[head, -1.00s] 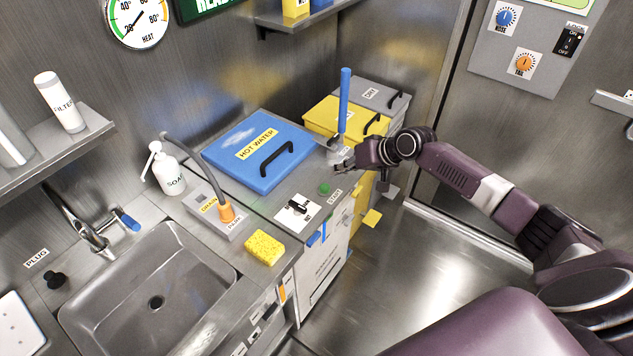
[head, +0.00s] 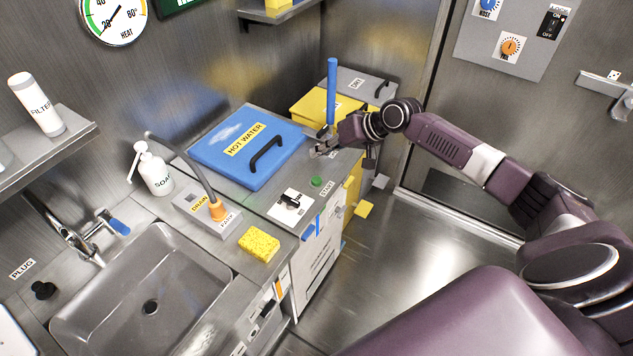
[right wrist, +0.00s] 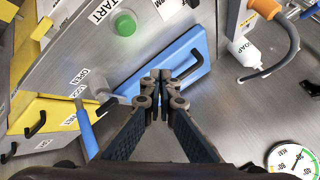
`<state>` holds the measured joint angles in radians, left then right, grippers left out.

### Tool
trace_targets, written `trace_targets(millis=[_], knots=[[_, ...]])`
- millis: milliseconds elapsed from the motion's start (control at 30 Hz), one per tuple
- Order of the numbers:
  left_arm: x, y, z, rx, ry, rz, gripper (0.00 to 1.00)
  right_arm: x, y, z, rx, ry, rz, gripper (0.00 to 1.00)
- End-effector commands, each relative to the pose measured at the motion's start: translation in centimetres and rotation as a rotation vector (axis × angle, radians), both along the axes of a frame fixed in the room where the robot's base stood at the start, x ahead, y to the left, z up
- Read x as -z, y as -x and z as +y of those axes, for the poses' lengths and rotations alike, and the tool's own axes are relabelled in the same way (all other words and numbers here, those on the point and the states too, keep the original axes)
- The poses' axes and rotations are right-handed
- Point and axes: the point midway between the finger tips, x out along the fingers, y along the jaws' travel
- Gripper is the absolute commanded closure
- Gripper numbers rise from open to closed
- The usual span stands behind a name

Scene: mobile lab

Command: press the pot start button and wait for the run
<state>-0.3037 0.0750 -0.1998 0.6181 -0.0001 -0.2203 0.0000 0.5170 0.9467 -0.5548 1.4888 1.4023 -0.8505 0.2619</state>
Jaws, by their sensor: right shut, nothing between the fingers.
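The green start button (head: 316,181) sits on the metal counter top beside a START label, in front of the blue HOT WATER lid (head: 225,165). It also shows in the right wrist view (right wrist: 124,25), above and left of the fingertips. My right gripper (head: 318,152) is shut and empty, above the counter just behind the button and apart from it. In the right wrist view its closed fingers (right wrist: 161,76) overlap the blue lid. My left gripper does not show.
A blue upright lever (head: 331,90) stands just behind my right gripper, near the yellow lid (head: 312,105). A black switch on a white plate (head: 291,203), a yellow sponge (head: 259,244) and the sink (head: 150,290) lie to the front left. The floor at right is clear.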

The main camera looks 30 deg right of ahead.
Motion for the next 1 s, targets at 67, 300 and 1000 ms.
trace_targets(millis=[67, 300, 1000], knots=[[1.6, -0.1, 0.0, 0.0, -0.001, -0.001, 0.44, 1.6, 0.0, 0.0, 0.0, 0.0, 0.0, 1.0], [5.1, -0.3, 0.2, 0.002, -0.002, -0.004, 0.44, 5.0, 0.0, 0.0, 0.0, 0.001, -0.001, 1.0], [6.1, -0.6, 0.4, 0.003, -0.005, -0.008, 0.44, 7.3, 0.0, 0.0, 0.001, 0.0, -0.001, 1.0]])
